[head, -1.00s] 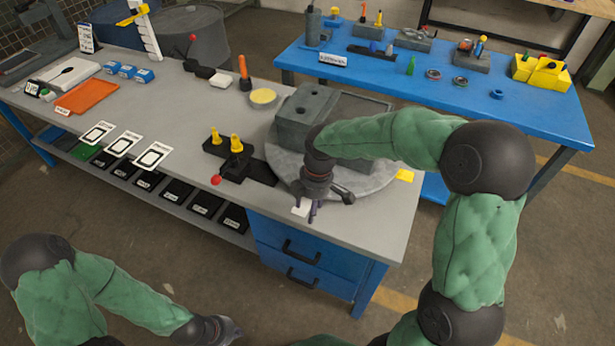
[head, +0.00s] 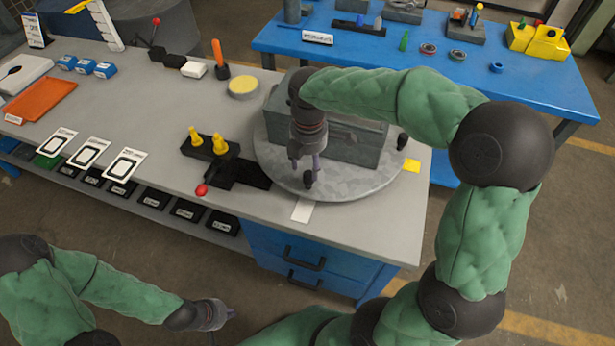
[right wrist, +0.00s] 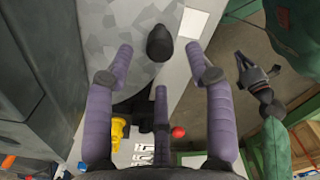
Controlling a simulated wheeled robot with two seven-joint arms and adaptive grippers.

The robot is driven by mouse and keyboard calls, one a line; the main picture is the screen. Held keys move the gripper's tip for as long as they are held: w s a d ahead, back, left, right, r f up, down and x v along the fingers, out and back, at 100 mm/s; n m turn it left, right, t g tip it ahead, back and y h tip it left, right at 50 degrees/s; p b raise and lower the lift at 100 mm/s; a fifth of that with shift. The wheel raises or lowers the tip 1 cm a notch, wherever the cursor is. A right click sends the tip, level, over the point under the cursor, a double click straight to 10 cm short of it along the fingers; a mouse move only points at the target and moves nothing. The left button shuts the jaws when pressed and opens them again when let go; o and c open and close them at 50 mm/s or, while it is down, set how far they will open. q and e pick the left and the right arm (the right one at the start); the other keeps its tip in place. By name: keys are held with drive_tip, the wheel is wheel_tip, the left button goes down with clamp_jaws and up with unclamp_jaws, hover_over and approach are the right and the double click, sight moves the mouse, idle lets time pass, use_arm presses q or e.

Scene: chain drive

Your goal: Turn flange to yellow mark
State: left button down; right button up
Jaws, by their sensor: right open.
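The flange is a round grey plate (head: 365,188) on the table, with a dark grey block (head: 355,143) on it. The yellow mark (head: 411,166) lies beside the plate's right edge. A white mark (head: 302,210) lies at its front edge and also shows in the right wrist view (right wrist: 194,22). A black knob (right wrist: 159,43) stands near the plate's rim. Another black peg (head: 402,141) stands at its right side. My right gripper (head: 305,172) is open above the front rim, its fingers spread around the knob in the picture; contact cannot be told. My left gripper (head: 228,314) hangs low, off the table.
A black fixture with yellow pegs (head: 208,144) and a red-knobbed lever (head: 202,190) stands just left of the plate. A yellow-topped round pad (head: 243,86) and orange handle (head: 219,58) are behind. A blue table (head: 480,85) with parts stands at the back.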

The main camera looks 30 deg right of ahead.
sight(309, 173)
drive_tip(key=shift+f+b, duration=0.9)
drive_tip(key=shift+f, duration=1.9)
clamp_jaws()
